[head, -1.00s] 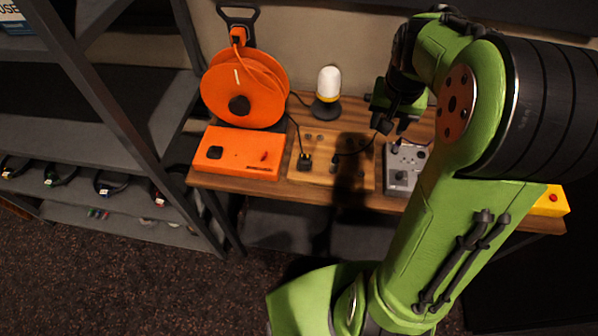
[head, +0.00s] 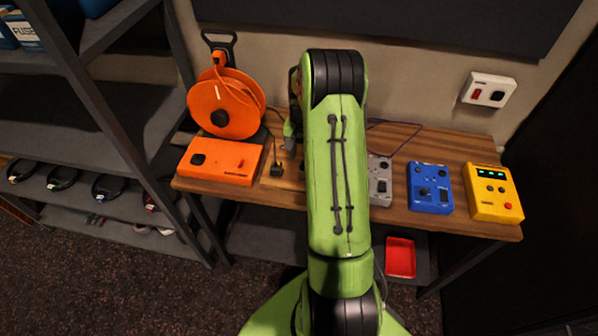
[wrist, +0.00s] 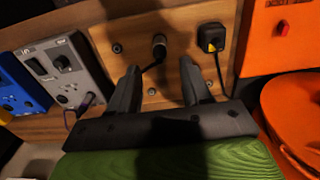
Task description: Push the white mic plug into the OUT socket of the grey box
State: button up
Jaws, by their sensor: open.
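The grey box (head: 379,181) is partly hidden by my arm in the head view; it shows more fully in the wrist view (wrist: 49,54). A purple lead (wrist: 80,106) meets its near edge. I cannot read an OUT label. I cannot make out a white plug for certain. A short cylindrical plug (wrist: 159,41) with a dark cable stands in the wooden board (wrist: 125,33). My gripper (wrist: 159,66) is open and empty, with its fingers to either side of that plug's cable, apart from it as far as I can see. The head view hides my fingertips.
A black plug (wrist: 211,37) stands in the board to the right. The orange box (head: 219,160) and cable reel (head: 237,105) are at the left. Blue (head: 430,188) and yellow (head: 492,192) boxes stand at the right. A red tray (head: 400,257) is below the desk.

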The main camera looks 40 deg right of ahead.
aim_at(302, 170)
notch_tip(302, 170, down, 9)
jog(key=b, duration=0.6)
jog(key=shift+f+b, duration=0.15)
jog(key=shift+b, duration=0.2)
dwell(0.7)
grip_shut()
jog(key=shift+r, duration=0.25)
jog(key=shift+r+p, duration=2.05)
jog(key=shift+r, duration=0.9)
